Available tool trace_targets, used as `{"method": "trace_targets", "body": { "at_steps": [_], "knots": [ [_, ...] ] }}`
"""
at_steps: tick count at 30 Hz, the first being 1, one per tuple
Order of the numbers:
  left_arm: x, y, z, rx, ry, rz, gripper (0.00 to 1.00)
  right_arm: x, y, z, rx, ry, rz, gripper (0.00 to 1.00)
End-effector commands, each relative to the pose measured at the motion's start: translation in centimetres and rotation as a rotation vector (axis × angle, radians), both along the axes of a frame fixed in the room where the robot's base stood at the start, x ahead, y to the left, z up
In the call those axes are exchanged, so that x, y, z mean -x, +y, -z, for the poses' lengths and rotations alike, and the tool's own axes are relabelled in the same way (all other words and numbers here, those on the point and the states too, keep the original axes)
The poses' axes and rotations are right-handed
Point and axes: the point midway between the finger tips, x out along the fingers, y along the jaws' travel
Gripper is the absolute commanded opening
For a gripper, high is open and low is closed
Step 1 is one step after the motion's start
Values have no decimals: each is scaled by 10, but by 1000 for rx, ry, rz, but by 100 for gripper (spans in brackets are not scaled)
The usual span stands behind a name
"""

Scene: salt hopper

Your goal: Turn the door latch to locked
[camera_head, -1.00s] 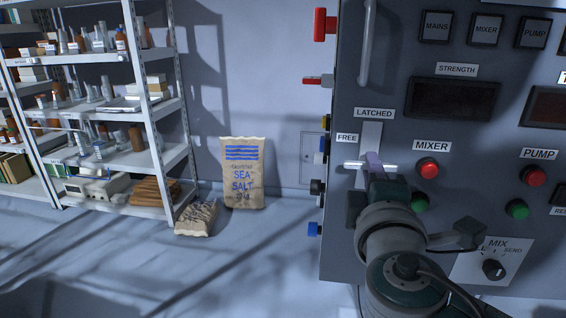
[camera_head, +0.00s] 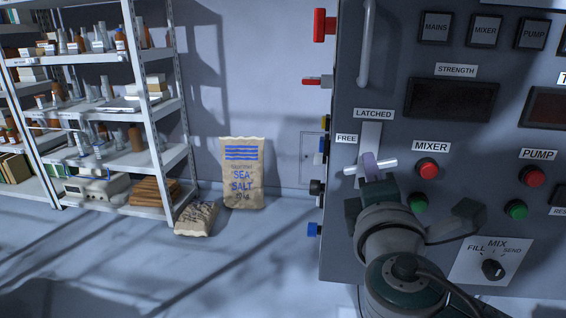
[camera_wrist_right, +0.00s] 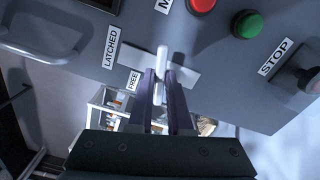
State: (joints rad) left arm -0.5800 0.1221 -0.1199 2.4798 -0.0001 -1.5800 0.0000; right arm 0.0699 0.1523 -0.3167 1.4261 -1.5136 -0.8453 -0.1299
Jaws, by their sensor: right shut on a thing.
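The door latch is a white bar (camera_head: 386,163) in front of a pale upright plate (camera_head: 371,136) on the grey control panel. The LATCHED label (camera_head: 374,114) is above it and the FREE label (camera_head: 346,139) is to its upper left. In the head view the bar is close to level, its right end slightly higher. My right gripper (camera_head: 371,165) is shut on the bar near its middle. In the right wrist view its purple fingers (camera_wrist_right: 162,88) stand on both sides of the white latch bar (camera_wrist_right: 161,58). My left gripper is not in view.
Red and green MIXER buttons (camera_head: 427,168) sit just right of the latch. A grey handle (camera_head: 367,45) is above it. Coloured knobs stick out at the panel's left edge. A sea salt sack (camera_head: 243,175) and loaded shelves (camera_head: 130,160) stand left, with open floor in front.

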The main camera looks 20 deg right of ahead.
Motion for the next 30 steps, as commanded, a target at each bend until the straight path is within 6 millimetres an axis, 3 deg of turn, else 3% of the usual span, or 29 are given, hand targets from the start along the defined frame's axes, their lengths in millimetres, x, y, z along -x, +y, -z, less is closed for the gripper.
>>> {"method": "trace_targets", "body": {
  "at_steps": [30],
  "knots": [
    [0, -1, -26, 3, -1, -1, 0, 0, 0, -2, 818, 502, 0, 0]
  ]
}}
